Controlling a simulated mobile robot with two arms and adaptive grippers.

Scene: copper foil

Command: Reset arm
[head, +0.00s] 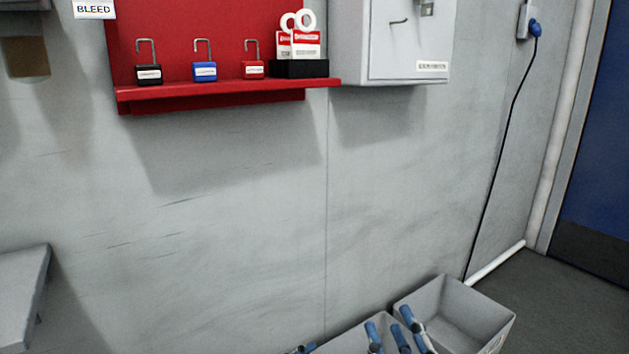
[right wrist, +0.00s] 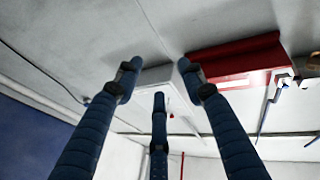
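My right gripper (head: 392,322) shows at the bottom of the head view, its blue fingers pointing up in front of grey bins. In the right wrist view its three blue fingers (right wrist: 158,78) stand apart with nothing between them, so it is open and empty. A small blue and dark tip (head: 302,349), apparently of my left gripper, barely shows at the bottom edge of the head view. The rest of that gripper is out of frame, and I cannot tell whether it is open or shut.
A red wall shelf (head: 225,90) holds black, blue and red padlocks and a black holder (head: 300,68) with tags. A grey wall box (head: 408,40) hangs beside it. Open grey bins (head: 478,316) stand below. A grey ledge (head: 20,295) is at left. The wall between is bare.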

